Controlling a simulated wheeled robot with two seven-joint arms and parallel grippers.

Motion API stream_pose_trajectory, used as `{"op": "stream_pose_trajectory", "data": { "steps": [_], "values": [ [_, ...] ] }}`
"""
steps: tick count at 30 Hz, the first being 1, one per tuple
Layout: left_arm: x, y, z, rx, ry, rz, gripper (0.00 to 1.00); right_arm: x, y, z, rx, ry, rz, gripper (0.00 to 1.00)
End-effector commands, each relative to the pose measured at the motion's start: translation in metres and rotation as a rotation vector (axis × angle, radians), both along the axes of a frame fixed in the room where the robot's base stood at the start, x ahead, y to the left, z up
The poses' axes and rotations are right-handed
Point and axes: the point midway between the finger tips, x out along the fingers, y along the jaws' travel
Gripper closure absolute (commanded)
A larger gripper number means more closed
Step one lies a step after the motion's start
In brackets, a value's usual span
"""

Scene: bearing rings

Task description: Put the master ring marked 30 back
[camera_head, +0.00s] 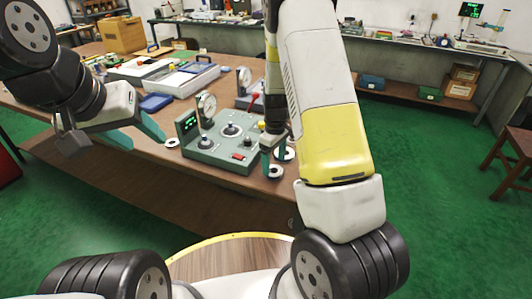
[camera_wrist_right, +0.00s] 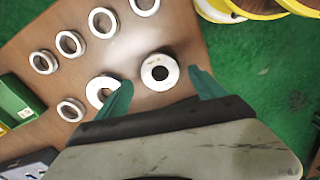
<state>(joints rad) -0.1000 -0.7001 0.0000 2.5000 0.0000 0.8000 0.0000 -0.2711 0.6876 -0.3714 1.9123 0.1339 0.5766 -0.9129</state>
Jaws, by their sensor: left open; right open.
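In the right wrist view several pale metal rings lie on the brown table (camera_wrist_right: 195,40). One thick white ring (camera_wrist_right: 160,72) with a dark hole lies between the fingertips of my right gripper (camera_wrist_right: 161,79), which is open and empty. A second white ring (camera_wrist_right: 97,84) is partly hidden by the left finger. I cannot read a 30 on any ring. In the head view my right gripper (camera_head: 273,158) is low at the table's front edge, beside two rings, one of them a white ring (camera_head: 274,171). My left gripper (camera_head: 145,135) is open and empty, near another ring (camera_head: 172,143).
A green-grey gauge device (camera_head: 222,148) with a dial (camera_head: 206,106) stands left of my right gripper. A second dial device (camera_head: 246,88) stands behind it. A white case (camera_head: 180,80) and a wooden box (camera_head: 122,35) are farther back. Green floor lies beyond the table edge.

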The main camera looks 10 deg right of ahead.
Motion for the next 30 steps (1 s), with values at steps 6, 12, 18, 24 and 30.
{"op": "stream_pose_trajectory", "data": {
  "steps": [6,12,18,24,30],
  "values": [
    [0.0,0.0,0.0,0.0,0.0,0.0,0.5,0.001,0.0,0.05,0.001,-0.004,0.001,0.2],
    [0.0,0.0,0.0,0.0,0.0,0.0,0.5,0.001,0.0,0.079,0.0,-0.003,0.001,0.2],
    [0.0,0.0,0.0,0.0,0.0,0.0,0.5,-0.005,0.001,0.102,0.018,-0.018,-0.027,0.2],
    [0.0,0.0,0.0,0.0,0.0,0.0,0.5,-0.039,0.007,0.171,0.114,-0.108,-0.178,0.2],
    [0.0,0.0,0.0,0.0,0.0,0.0,0.5,-0.099,0.013,0.242,0.224,-0.215,-0.357,0.2]
  ]
}}
